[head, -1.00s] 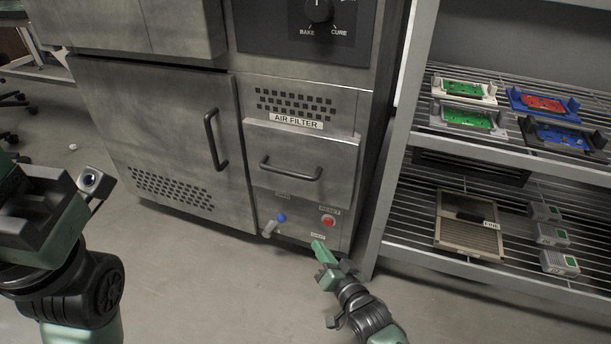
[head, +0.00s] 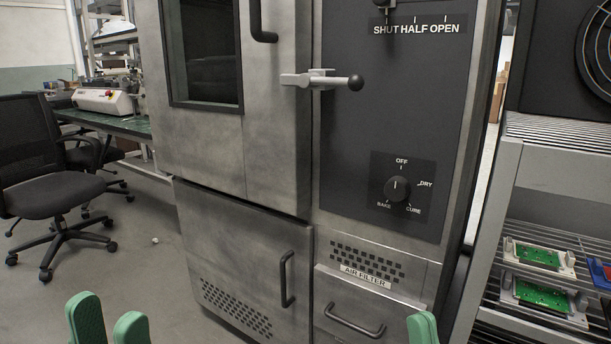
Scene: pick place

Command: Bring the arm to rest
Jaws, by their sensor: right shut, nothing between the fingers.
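My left gripper (head: 108,322) shows at the bottom left of the head view as two green fingertips with a gap between them, with nothing seen in the gap. My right gripper (head: 422,328) shows at the bottom edge, right of the middle, as a green tip in front of the oven's lower panel. It is shut and holds nothing. Both arms are below the frame and hidden.
A grey metal oven (head: 270,150) with a door latch (head: 322,80), a dial (head: 397,189) and an air filter drawer (head: 360,312) fills the middle. A rack (head: 530,150) with circuit boards stands right. A black chair (head: 50,190) stands left over open floor.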

